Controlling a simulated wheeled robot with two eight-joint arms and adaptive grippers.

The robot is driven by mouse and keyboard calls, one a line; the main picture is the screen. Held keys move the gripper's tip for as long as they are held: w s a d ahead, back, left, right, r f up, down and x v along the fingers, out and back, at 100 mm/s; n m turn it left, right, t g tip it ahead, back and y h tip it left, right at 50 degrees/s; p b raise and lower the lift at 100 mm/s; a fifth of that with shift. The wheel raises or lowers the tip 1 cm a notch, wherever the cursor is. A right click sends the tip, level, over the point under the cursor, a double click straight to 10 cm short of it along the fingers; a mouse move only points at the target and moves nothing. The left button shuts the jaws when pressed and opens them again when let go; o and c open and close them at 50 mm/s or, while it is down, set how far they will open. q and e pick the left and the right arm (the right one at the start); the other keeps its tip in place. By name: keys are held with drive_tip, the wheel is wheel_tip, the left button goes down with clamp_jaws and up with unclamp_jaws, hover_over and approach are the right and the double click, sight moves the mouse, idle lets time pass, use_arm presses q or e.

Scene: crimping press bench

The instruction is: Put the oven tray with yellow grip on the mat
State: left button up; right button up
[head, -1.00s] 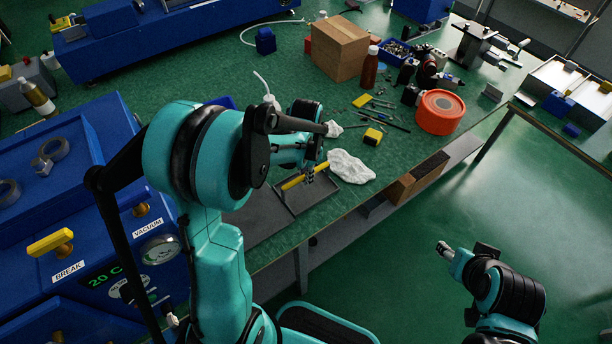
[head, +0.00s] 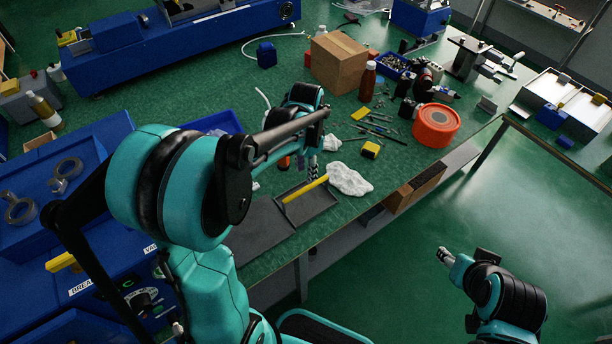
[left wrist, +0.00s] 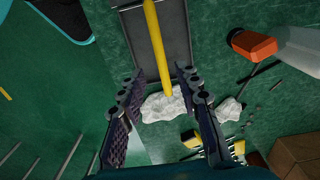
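The oven tray (head: 318,206) is a shallow dark tray lying on the green bench near its front edge. A flat dark grey panel, which looks like the mat (head: 258,230), lies just left of the tray. My left gripper (head: 314,176) is above the tray's far side, apart from the grip. In the left wrist view its fingers (left wrist: 161,92) are spread with nothing held, and the yellow grip (left wrist: 157,45) shows between and beyond them. My right gripper (head: 444,254) is over the floor, away from the bench.
A crumpled white cloth (head: 349,180) lies right beside the tray. A blue machine (head: 95,200) is at the left.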

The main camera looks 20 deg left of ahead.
use_arm(q)
drive_tip(key=s+d+r+n+t, duration=0.2)
drive_tip(key=s+r+n+t, duration=0.1)
drive_tip(key=s, duration=0.3)
drive_tip(key=s+d+r+n+t, duration=0.3)
drive_tip(key=s+r+t, duration=0.1)
drive_tip(key=s, duration=0.3)
drive_tip(key=shift+s+d+r, duration=0.15)
drive_tip(key=shift+d+r, duration=0.15)
drive_tip(key=shift+d, duration=0.05)
idle(0.8)
